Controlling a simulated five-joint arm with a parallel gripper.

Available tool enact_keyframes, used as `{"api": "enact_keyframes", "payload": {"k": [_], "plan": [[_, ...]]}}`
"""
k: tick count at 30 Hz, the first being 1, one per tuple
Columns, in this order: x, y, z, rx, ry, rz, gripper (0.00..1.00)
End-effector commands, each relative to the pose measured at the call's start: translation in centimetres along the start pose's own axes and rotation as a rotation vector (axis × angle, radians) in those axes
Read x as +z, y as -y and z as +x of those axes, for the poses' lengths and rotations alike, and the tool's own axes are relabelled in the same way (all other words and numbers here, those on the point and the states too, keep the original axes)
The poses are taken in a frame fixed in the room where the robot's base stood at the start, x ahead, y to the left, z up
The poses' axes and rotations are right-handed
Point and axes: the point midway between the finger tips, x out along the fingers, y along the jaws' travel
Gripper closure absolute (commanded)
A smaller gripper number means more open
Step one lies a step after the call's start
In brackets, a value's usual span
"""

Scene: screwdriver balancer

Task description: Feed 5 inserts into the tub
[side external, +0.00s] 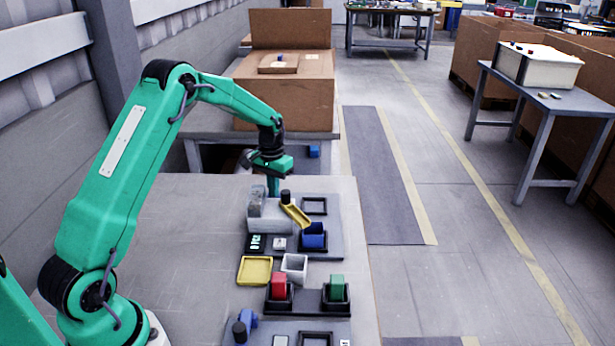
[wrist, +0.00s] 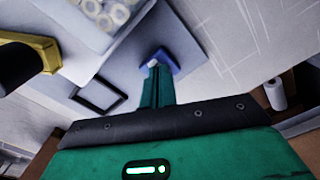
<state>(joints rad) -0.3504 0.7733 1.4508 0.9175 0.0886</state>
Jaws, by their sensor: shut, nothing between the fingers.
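My gripper (side external: 273,187) is shut and empty. It points down at the far end of the workbench, behind a grey block-shaped feeder (side external: 257,203). In the wrist view its green fingers (wrist: 157,80) are together, and a small blue piece (wrist: 163,60) shows by the tips; I cannot tell whether they touch. Cream ring-shaped inserts (wrist: 118,14) lie in a pale container (wrist: 92,38) at the top of the wrist view. A blue tub (side external: 313,237) sits in a black holder, below the yellow chute (side external: 296,214). Its inside cannot be seen.
An empty black frame (side external: 314,205) lies beyond the blue tub. A small display (side external: 257,243), a yellow tray (side external: 255,270), a white tub (side external: 294,267), and red (side external: 278,287) and green (side external: 336,288) pieces in black holders stand nearer. The bench's left side is clear.

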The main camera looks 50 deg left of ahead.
Motion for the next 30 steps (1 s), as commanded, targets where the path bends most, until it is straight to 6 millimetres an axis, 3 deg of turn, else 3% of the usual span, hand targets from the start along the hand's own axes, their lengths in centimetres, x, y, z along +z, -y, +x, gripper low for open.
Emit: {"api": "enact_keyframes", "payload": {"k": [18,30], "plan": [[0.0,0.0,0.2,0.000,0.000,0.000,1.00],[0.0,0.0,-1.6,0.000,-0.001,0.000,1.00]]}}
